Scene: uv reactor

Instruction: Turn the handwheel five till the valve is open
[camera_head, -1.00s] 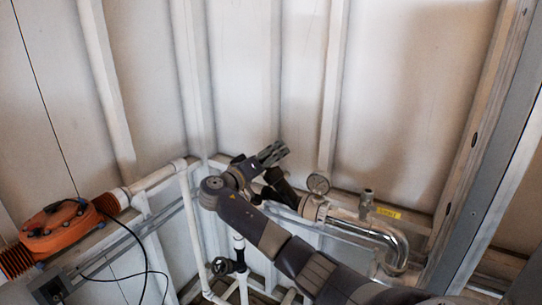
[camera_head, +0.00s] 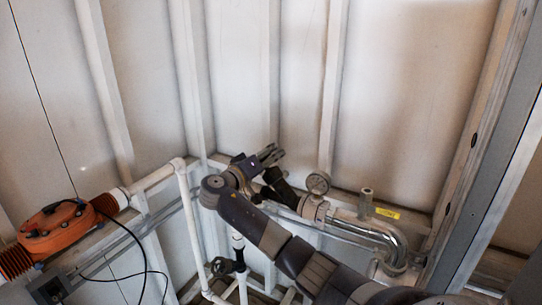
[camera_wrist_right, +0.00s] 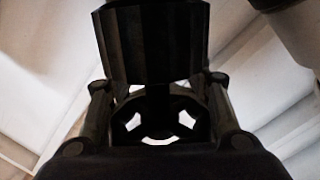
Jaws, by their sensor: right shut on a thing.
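My right gripper (camera_head: 270,155) is at the end of the arm that comes in from the lower right. It is beside a dark valve body (camera_head: 280,186) at the left end of a metal pipe. In the right wrist view, a dark spoked wheel, the handwheel (camera_wrist_right: 158,100), shows between the finger linkages, and a dark block covers the area above it. The gripper is shut on the handwheel; the exact contact is too dark to see. No number is readable on it. My left gripper is not in view.
A round gauge (camera_head: 318,183) and a shiny bent pipe (camera_head: 385,232) stand right of the valve. Another dark handwheel (camera_head: 222,266) sits lower on a white pipe. The wall above is clear.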

